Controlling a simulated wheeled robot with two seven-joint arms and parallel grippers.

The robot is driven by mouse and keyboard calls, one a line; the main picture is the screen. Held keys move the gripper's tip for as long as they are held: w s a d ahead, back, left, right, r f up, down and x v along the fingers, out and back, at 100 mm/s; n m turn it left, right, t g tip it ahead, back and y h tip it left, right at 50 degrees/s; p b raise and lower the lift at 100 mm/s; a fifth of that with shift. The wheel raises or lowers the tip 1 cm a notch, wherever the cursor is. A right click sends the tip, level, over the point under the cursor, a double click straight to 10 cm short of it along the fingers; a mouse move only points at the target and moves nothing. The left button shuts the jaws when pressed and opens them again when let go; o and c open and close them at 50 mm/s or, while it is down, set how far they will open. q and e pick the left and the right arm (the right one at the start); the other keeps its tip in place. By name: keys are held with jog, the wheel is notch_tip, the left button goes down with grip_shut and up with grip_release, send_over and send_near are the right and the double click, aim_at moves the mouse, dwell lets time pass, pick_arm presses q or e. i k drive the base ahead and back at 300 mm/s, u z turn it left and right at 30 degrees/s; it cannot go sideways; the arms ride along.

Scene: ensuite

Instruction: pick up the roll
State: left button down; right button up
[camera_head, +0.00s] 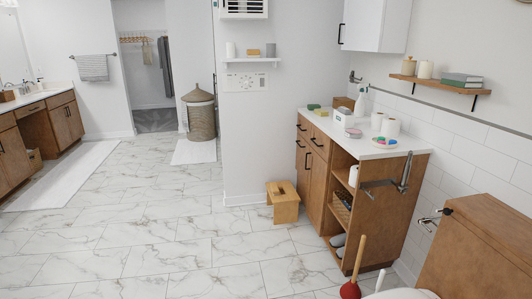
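Several white roll-like things are in the head view, and I cannot tell which one is the task's roll. A white roll (390,128) stands on the right end of the white countertop (362,148), beside another white cylinder (377,121). Another white roll (353,176) sits in the upper open compartment of the wooden cabinet (375,208) under that top, partly hidden by the cabinet's side. Neither of my grippers is in view.
The countertop also holds a white box (344,117), a plate of colourful items (383,142) and a spray bottle (360,104). A wooden stool (283,202), a red plunger (350,290) and a wooden-topped unit (480,250) stand nearby. The marble floor at centre-left is clear.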

aim_at(391, 126)
jog(key=u, duration=0.35)
jog(key=i, duration=1.95)
jog(key=u, duration=0.05)
